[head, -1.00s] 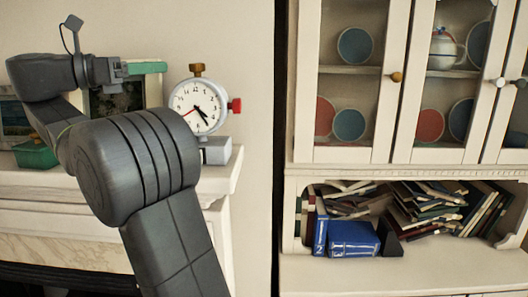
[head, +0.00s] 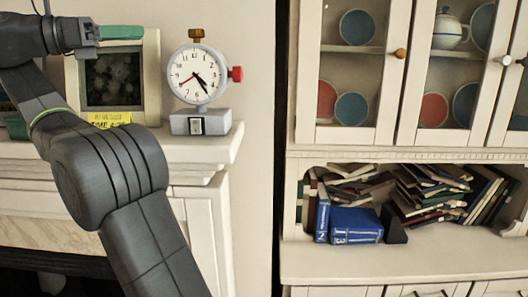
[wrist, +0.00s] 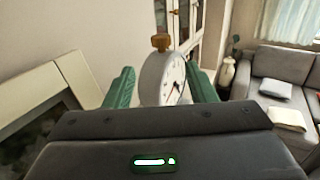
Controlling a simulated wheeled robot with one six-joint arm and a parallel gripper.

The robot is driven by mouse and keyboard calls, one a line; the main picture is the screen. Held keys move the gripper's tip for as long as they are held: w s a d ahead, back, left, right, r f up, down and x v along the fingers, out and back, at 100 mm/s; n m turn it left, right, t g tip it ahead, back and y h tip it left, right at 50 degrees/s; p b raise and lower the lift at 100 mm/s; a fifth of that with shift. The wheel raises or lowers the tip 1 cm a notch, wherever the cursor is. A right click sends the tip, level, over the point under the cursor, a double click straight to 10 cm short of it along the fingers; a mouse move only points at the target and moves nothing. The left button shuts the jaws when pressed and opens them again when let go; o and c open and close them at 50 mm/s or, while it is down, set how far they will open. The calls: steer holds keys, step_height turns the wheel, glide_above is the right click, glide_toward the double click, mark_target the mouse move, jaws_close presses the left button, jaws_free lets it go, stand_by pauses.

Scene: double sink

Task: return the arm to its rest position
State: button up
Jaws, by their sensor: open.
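My gripper (head: 141,32) is at the upper left of the head view, above the mantel and left of the clock. Its green fingers also show in the wrist view (wrist: 161,87), spread apart with nothing held. The white table clock (head: 197,76), with a brown top knob and a red side knob, stands upright on a grey base on the mantel. In the wrist view the clock (wrist: 160,78) appears between the fingers but beyond them. The fingers are apart from it in the head view. My dark arm rises from the bottom and hides part of the mantel.
A framed picture (head: 152,75) stands behind my arm, with a yellow note (head: 110,119) below it. The white mantel (head: 215,145) ends right of the clock. A cabinet (head: 297,200) with plates and books stands at the right. The wrist view shows a grey sofa (wrist: 280,75).

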mark_target(191, 31)
steer(key=p+x, duration=0.3)
steer(key=x, duration=0.1)
steer(key=p+x, duration=0.4)
steer(key=x, duration=0.1)
steer(key=p+x, duration=0.4)
steer(key=x, duration=0.1)
steer(key=shift+s+d+r, duration=0.15)
steer(key=shift+s+r, duration=0.05)
steer(key=shift+r, duration=0.1)
steer(key=shift+f+n+t+y, duration=0.1)
steer(key=shift+n+t+y, duration=0.25)
steer(key=shift+t, duration=0.25)
steer(key=shift+s+n+t+y, duration=0.2)
steer(key=shift+n+t+y, duration=0.45)
steer(key=shift+n+t, duration=0.3)
steer(key=shift+w+n+t+y, duration=0.15)
steer(key=shift+n+t+y, duration=1.65)
steer(key=shift+y, duration=0.3)
steer(key=shift+t+y, duration=0.25)
steer(key=shift+y, duration=0.05)
